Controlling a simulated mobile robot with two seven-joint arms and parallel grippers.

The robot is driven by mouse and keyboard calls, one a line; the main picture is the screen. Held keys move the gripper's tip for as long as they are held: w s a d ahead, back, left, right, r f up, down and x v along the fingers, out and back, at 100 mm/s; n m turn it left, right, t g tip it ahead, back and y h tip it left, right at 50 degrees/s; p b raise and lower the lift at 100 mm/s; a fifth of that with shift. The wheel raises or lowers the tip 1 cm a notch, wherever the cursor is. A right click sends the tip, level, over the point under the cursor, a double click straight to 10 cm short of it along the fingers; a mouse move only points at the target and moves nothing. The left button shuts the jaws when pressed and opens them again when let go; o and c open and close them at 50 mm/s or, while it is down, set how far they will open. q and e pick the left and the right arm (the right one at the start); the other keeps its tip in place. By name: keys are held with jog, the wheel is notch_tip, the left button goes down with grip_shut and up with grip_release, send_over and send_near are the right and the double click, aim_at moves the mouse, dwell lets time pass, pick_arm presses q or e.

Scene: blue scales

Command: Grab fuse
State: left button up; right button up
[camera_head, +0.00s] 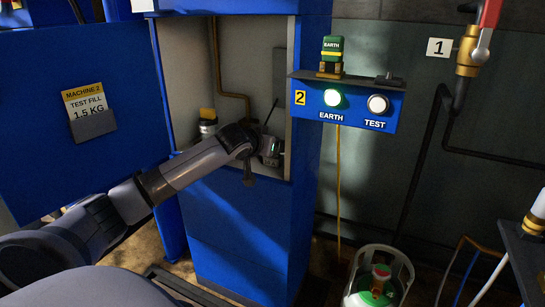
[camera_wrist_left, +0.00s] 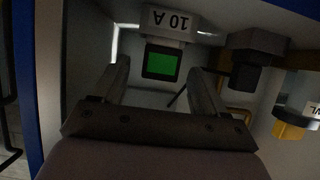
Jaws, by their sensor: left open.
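A block marked "10 A" (camera_wrist_left: 168,20), which looks like the fuse, is in the cabinet in the left wrist view, its label upside down. A dark-framed green square (camera_wrist_left: 161,64) shows just below the label. My left gripper (camera_wrist_left: 159,68) is open, one finger on each side of the green square in the picture; I cannot tell whether they touch it. In the head view my left gripper (camera_head: 268,150) reaches inside the open blue cabinet (camera_head: 240,230) and mostly hides the fuse. My right gripper is not in view.
A dark block (camera_wrist_left: 256,48) and a yellow-and-white part (camera_wrist_left: 290,125) are right of the fingers in the wrist view. The open blue door (camera_head: 70,160) stands left of my arm. A shelf (camera_head: 345,80) beside the cabinet bears a green-and-yellow EARTH block (camera_head: 332,48).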

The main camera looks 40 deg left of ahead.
pick_arm(q)
jog(key=shift+x, duration=1.1)
jog(key=c, duration=1.1)
jog(key=shift+o, duration=0.2)
jog(key=shift+r, duration=0.1)
